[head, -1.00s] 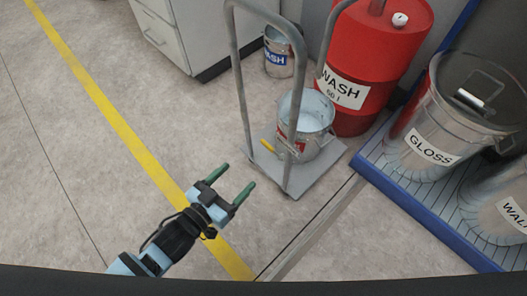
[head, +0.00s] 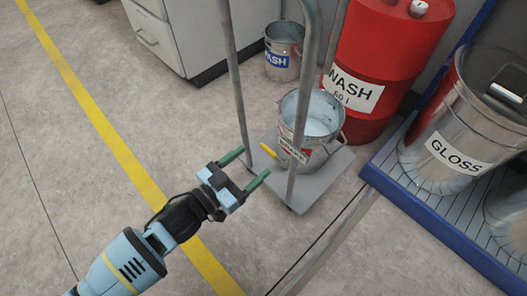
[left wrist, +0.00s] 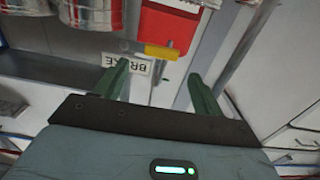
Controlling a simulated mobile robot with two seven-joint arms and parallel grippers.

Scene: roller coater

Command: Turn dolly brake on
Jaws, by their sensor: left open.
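The dolly (head: 323,175) is a grey flat platform with an upright tubular handle, standing on the floor. A small yellow lever (head: 268,150) sits at its left edge. In the left wrist view the yellow lever (left wrist: 161,52) lies sideways beside a white "BRAKE" label (left wrist: 139,66). My left gripper (head: 251,163) is open, with its green fingers pointing at the dolly's left side near the lever. In the left wrist view the open gripper (left wrist: 158,76) has the lever just beyond its fingertips, apparently not touching. My right gripper is not in view.
A metal bucket (head: 325,112) stands on the dolly. A red drum (head: 385,60), a small "WASH" bucket (head: 283,65) and a grey cabinet (head: 190,25) are behind. A "GLOSS" drum (head: 470,110) stands on a blue-edged pallet at right. The floor at left is clear.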

